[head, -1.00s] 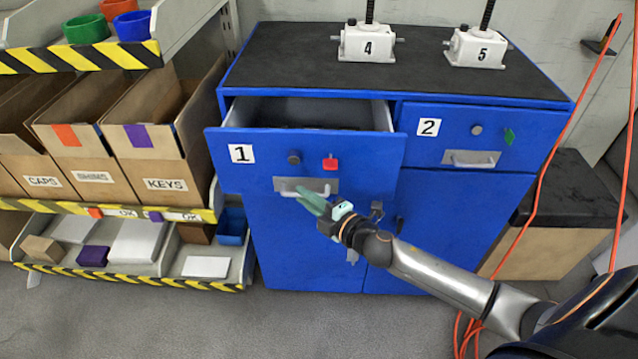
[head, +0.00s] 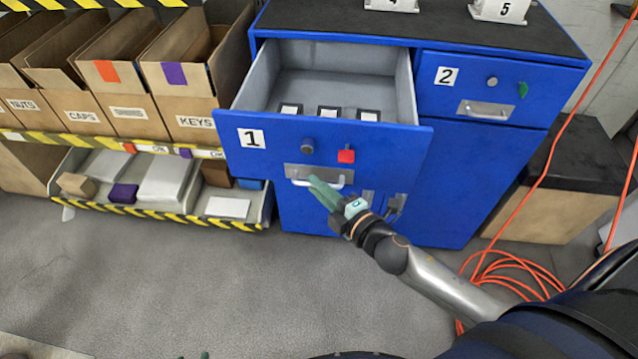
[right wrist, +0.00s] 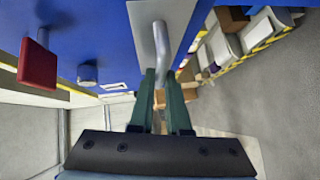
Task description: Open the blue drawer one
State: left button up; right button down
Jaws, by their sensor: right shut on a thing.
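My right gripper (head: 314,184) is shut on the drawer's metal handle (head: 300,182). In the right wrist view its green fingers (right wrist: 162,85) are on either side of the handle bar (right wrist: 161,38). A green tip, probably of my left gripper (head: 205,355), barely shows at the bottom edge of the head view; its jaws are hidden.
Drawer two (head: 510,92) is closed at the right. Cardboard boxes (head: 185,110) stand on a shelf at the left, above a lower tray (head: 262,205). An orange cable (head: 500,262) lies coiled at the right. The grey floor (head: 180,290) in front is clear.

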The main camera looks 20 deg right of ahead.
dwell(0.3)
jog(key=c, duration=0.9)
grip_release()
jog(key=shift+s, duration=0.1)
jog(key=shift+b+v, duration=0.9)
jog(key=shift+v, duration=5.25)
jog(key=s+a+f+m+g+p, duration=0.1)
jog(key=s+f+m+g+p, duration=0.1)
jog(key=f+m, duration=0.2)
jog(key=s+a+f+m+g+h+p, duration=0.1)
jog(key=s+a+f+m+g+p, duration=0.1)
jog(key=f+m, duration=0.3)
jog(key=s+a+f+m+g+p, duration=0.2)
jog(key=f+m, duration=0.3)
jog(key=m, duration=0.3)
jog(key=shift+s+a+g+h, duration=0.2)
jog(key=shift+g+h, duration=0.1)
jog(key=shift+g, duration=0.1)
